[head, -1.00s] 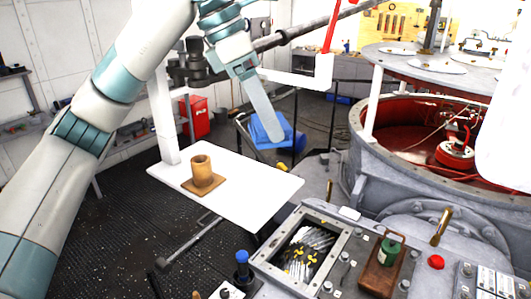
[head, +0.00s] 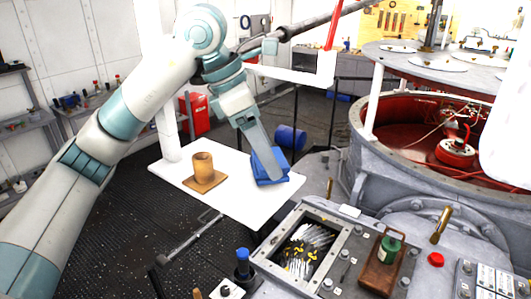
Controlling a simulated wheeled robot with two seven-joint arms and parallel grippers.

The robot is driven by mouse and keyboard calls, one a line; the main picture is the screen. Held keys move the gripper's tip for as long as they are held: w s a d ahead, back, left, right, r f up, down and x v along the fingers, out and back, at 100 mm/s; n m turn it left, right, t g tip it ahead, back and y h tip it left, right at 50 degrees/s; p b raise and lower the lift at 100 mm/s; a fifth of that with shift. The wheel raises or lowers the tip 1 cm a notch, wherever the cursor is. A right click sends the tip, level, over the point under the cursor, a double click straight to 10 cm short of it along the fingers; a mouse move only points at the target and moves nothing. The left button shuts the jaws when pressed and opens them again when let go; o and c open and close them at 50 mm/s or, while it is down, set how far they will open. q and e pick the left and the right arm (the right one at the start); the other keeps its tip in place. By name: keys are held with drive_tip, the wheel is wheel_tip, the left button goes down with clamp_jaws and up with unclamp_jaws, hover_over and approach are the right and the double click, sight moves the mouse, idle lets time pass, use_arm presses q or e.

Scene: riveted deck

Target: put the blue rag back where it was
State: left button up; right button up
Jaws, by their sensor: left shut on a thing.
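The blue rag (head: 270,167) is a folded blue cloth at the right part of the white table (head: 225,195). My left gripper (head: 272,172) reaches down from above and is shut on the rag. The finger covers part of the cloth. I cannot tell whether the rag touches the tabletop or hangs just above it. My right gripper does not show.
A wooden cup (head: 203,168) stands on a brown square base (head: 204,183) left of the rag. A control panel with a green bottle on a brown tray (head: 377,274) lies front right. A blue drum (head: 290,138) and a red box (head: 194,114) stand behind. The table's front is bare.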

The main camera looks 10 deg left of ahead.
use_arm(q)
drive_tip(key=shift+f, duration=0.5)
drive_tip(key=shift+f, duration=0.15)
drive_tip(key=o, duration=1)
